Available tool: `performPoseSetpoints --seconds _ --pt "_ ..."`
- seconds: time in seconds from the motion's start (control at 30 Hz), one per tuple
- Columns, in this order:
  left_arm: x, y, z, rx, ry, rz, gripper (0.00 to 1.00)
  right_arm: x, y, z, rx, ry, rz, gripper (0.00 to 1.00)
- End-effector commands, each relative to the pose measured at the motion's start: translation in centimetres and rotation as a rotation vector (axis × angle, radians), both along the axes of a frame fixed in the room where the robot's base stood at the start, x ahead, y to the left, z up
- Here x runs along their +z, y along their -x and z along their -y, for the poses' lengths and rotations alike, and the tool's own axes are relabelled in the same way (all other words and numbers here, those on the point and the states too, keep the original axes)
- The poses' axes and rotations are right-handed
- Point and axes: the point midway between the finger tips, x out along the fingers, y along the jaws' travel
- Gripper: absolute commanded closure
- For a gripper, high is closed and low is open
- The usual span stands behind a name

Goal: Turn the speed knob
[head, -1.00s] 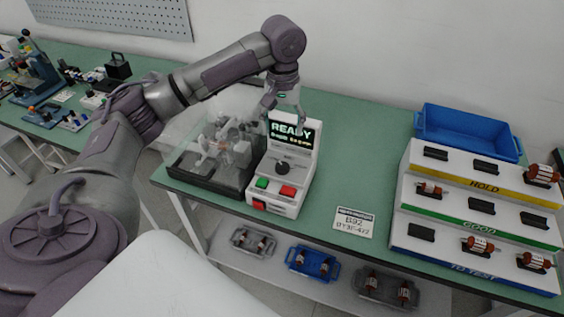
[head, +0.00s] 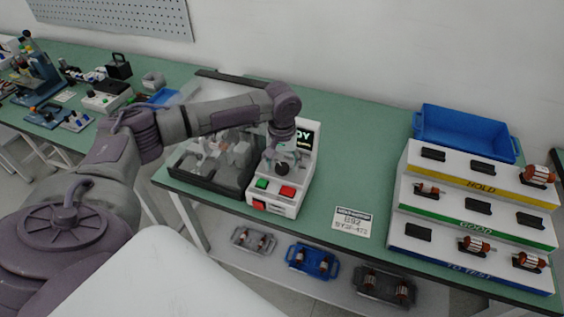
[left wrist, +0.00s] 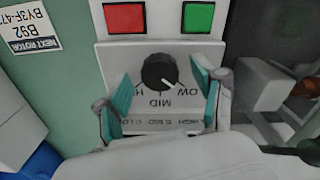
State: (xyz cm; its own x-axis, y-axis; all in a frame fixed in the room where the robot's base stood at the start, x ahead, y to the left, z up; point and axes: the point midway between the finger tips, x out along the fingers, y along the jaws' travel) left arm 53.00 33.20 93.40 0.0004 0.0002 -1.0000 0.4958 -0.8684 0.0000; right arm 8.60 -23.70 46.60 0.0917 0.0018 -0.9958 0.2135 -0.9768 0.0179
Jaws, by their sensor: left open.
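The black round speed knob (left wrist: 159,71) sits on the white front panel of the test box, with a white pointer line and printed markings such as MID beside it. It also shows in the head view (head: 282,169), just below my left gripper (head: 272,155). In the left wrist view my left gripper (left wrist: 162,100) is open, its two teal-padded fingers on either side of the knob with gaps to both. The test box (head: 294,204) has a display (head: 304,139), partly hidden by my arm. My right gripper is not in view.
A green button (head: 262,184) and a red button (head: 288,191) lie close to the knob. A clear-covered fixture (head: 208,189) stands left of the box. A card (head: 351,222) lies right of it. A stepped rotor rack (head: 470,215) and blue bin (head: 465,135) stand further right.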

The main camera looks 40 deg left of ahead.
Motion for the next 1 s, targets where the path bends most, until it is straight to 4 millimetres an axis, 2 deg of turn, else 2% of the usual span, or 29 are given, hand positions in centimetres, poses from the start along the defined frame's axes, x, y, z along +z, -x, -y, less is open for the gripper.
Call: performPoseSetpoints --seconds 0.23,0.6,0.83,1.0 --pt "-0.1 0.0 0.0 0.000 0.000 0.000 0.31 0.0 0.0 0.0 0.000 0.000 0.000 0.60" --pt "-0.1 0.0 0.0 0.000 0.000 -0.001 0.91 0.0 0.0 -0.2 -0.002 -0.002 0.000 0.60" --pt "0.1 0.0 0.0 -0.020 0.000 -0.002 0.91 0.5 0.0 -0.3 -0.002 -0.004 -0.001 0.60" --pt "0.3 0.1 0.0 -0.084 0.001 -0.004 0.91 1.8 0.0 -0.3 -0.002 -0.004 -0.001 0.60"
